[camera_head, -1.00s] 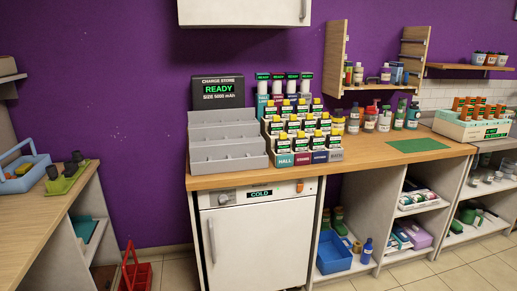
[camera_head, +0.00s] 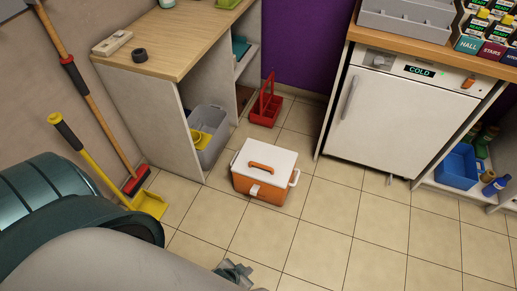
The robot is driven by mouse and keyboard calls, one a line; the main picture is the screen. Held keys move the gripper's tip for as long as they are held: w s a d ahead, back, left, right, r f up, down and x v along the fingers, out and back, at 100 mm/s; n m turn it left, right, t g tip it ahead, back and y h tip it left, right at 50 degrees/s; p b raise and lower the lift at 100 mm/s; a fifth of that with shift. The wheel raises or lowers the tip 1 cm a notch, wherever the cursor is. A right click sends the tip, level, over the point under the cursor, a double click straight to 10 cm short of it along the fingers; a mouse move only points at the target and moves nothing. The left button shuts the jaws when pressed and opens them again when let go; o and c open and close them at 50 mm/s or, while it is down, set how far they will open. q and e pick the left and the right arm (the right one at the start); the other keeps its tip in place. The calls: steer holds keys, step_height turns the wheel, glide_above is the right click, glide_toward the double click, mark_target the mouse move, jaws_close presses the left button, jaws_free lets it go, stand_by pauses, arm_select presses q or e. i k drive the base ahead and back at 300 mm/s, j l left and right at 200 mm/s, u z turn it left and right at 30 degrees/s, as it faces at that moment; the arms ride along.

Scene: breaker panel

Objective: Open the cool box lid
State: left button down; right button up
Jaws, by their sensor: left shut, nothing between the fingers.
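The cool box (camera_head: 262,172) stands on the tiled floor in the middle of the head view. It has an orange body and a white lid (camera_head: 266,158) with an orange handle on top. The lid is shut. A white latch shows on its front and a white handle on its right side. My left gripper (camera_head: 238,272) is at the bottom edge of the view, in front of and below the box in the picture, apart from it. It is shut and empty. My right gripper is not in view.
A wooden-topped counter (camera_head: 180,40) stands at the left, with a grey bin (camera_head: 209,138) under it. A red caddy (camera_head: 265,108) sits behind the box. A broom and a yellow dustpan (camera_head: 150,203) lean at the left wall. The white fridge (camera_head: 390,122) is at the right. Floor right of the box is clear.

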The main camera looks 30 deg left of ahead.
mark_target(266, 163)
steer(key=i+u, duration=0.1)
steer(key=u, duration=0.25)
steer(key=i+l+u, duration=0.1)
steer(key=u, duration=0.3)
steer(key=l+u, duration=0.15)
steer(key=u, duration=0.2)
steer(key=i+l+u, duration=0.15)
steer(key=l, duration=0.15)
steer(key=i+l+u, duration=0.1)
steer(key=l, duration=0.2)
steer(key=i+l+u, duration=0.15)
steer(key=l, duration=0.2)
steer(key=i+l+u, duration=0.1)
steer(key=l, duration=0.2)
steer(key=i+l, duration=0.2)
steer(key=l, duration=0.2)
